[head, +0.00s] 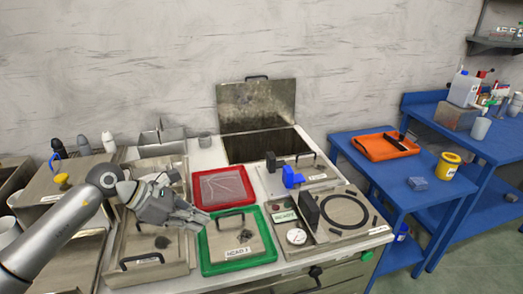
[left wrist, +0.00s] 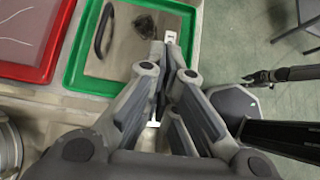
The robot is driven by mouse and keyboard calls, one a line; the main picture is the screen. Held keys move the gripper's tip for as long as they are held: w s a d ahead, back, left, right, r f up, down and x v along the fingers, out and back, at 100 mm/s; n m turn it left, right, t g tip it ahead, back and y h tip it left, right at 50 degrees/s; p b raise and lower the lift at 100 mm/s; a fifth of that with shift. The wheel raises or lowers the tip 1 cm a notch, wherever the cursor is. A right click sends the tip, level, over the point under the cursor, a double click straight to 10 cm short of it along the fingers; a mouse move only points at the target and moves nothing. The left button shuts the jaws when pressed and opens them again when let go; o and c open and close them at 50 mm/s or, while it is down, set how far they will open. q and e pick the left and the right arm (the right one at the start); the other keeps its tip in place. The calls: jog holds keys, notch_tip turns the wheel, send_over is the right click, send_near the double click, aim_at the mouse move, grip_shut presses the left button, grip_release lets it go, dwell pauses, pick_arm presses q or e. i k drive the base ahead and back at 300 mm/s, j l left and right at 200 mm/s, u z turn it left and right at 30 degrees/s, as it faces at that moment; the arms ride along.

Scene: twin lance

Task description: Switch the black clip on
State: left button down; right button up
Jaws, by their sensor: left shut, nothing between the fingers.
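A black upright block (head: 309,210), which may be the black clip, stands on a metal plate beside a round dial in the head view. Another dark block (head: 272,161) stands farther back, next to a blue one (head: 292,177); I cannot tell which is the clip. My left gripper (head: 207,218) is shut and empty, over the left edge of the green tray. In the left wrist view its fingertips (left wrist: 172,42) are together above that tray's plate edge, near a white label. It is left of both dark blocks. My right gripper is not clearly seen.
The green tray (head: 262,262) holds a plate with a black handle and knob. A red tray (head: 250,177) lies behind it. An open metal lid (head: 257,105) stands at the back. A blue table (head: 395,183) with an orange tray (head: 372,150) is at right.

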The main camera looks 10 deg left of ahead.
aim_at(272, 165)
jog(key=i, duration=1.1)
